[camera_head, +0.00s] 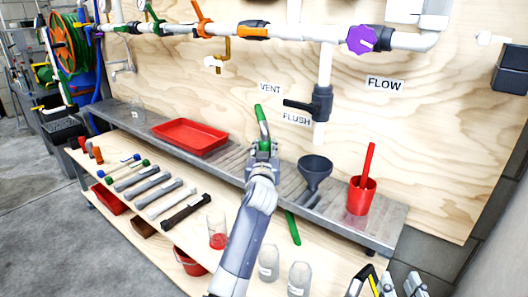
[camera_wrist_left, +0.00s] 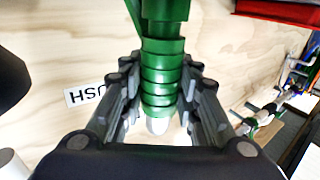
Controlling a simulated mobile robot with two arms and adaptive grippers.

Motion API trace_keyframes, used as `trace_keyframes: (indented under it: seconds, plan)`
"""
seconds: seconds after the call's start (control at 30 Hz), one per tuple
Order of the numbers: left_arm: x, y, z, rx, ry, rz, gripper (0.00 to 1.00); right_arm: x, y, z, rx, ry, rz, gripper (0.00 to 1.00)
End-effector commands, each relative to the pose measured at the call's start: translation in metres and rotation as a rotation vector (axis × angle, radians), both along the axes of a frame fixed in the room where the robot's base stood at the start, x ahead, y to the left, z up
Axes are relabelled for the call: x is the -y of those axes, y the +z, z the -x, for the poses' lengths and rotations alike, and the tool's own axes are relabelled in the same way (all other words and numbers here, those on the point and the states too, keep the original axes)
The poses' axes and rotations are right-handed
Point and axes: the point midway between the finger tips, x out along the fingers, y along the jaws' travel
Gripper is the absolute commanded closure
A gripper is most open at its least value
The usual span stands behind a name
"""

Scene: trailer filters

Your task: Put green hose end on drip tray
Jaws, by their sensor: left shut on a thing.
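The green hose end (camera_head: 262,122) points up above the grey metal shelf, in front of the FLUSH label. My left gripper (camera_head: 262,150) is shut on it. In the left wrist view the ribbed green hose end (camera_wrist_left: 162,75) sits between the two fingers of the gripper (camera_wrist_left: 160,110), with a pale tip showing below. A green length of hose (camera_head: 292,228) shows below the shelf's front edge, partly hidden by my arm. A shallow red tray (camera_head: 190,138) lies on the shelf, left of the gripper. My right gripper (camera_head: 388,287) is partly in view at the bottom right, cut off by the edge.
The grey ribbed metal shelf (camera_head: 237,162) carries a dark funnel (camera_head: 314,172) and a red cup (camera_head: 361,197) with a red stick. A black valve handle (camera_head: 300,104) hangs above. The shelf between tray and gripper is free.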

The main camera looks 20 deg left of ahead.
Motion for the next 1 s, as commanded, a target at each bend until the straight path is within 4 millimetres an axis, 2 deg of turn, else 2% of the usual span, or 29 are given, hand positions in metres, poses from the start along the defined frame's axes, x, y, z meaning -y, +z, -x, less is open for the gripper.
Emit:
trace_keyframes:
  seconds: [0.4,0.43,0.5,0.53,0.93,1.0]
  plan:
    - [0.0003,-0.0007,0.0,0.002,-0.001,0.0,0.98,-0.0006,0.0047,0.0,0.024,0.001,-0.007,0.67]
    - [0.0003,-0.0016,0.0,0.0,0.0,0.0,0.68,-0.0007,0.0058,0.0,0.028,0.001,-0.008,0.67]
    - [0.0002,-0.0014,0.0001,0.0,0.0,0.0,0.53,-0.0008,0.0062,0.0,0.028,0.002,-0.008,0.67]
    - [0.0002,-0.0014,0.0001,0.0,0.0,0.0,0.51,-0.0008,0.0061,0.0,0.028,0.002,-0.008,0.67]
    - [0.0001,0.0003,0.0,0.0,0.0,0.0,0.51,-0.001,0.0054,-0.0001,0.019,0.002,-0.006,0.67]
    - [-0.0006,0.0009,0.0001,-0.001,-0.001,0.0,0.51,0.0004,-0.0009,-0.0001,-0.011,-0.001,0.003,0.67]
